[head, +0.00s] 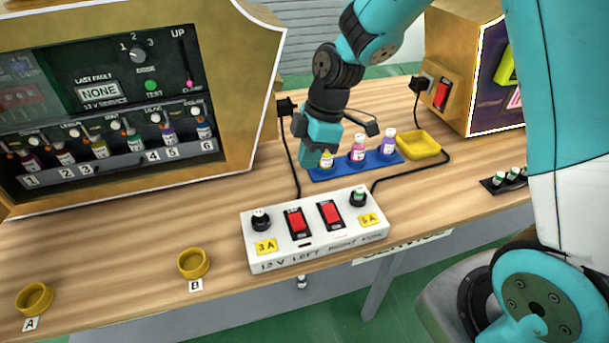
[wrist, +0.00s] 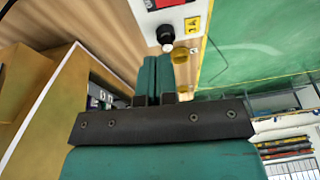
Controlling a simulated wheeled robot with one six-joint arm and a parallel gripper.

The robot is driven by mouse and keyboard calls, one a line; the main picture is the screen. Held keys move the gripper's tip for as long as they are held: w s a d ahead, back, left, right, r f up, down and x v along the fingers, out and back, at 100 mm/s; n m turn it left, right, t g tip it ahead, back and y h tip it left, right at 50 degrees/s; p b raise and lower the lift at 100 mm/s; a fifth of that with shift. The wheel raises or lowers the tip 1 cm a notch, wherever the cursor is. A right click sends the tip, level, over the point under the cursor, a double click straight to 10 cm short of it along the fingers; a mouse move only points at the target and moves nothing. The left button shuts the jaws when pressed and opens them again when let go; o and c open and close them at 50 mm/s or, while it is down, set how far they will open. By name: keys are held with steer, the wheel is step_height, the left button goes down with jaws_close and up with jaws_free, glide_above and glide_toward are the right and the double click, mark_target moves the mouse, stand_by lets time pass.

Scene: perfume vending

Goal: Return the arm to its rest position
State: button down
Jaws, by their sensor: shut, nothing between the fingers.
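My arm reaches in from the right in the head view, with a teal upper link and a black wrist. A pink bottle (head: 358,151) and a purple bottle (head: 388,144) also stand in the blue tray. Whether the gripper touches the yellow bottle I cannot tell.
The white power box (head: 315,232) with two red switches stands in front of the gripper. The gold vending machine (head: 245,120) is at left, another machine (head: 455,65) at back right. A yellow dish (head: 418,145) is right of the tray.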

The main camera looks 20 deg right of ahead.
steer(key=shift+d+r, duration=0.1)
steer(key=shift+r, duration=0.2)
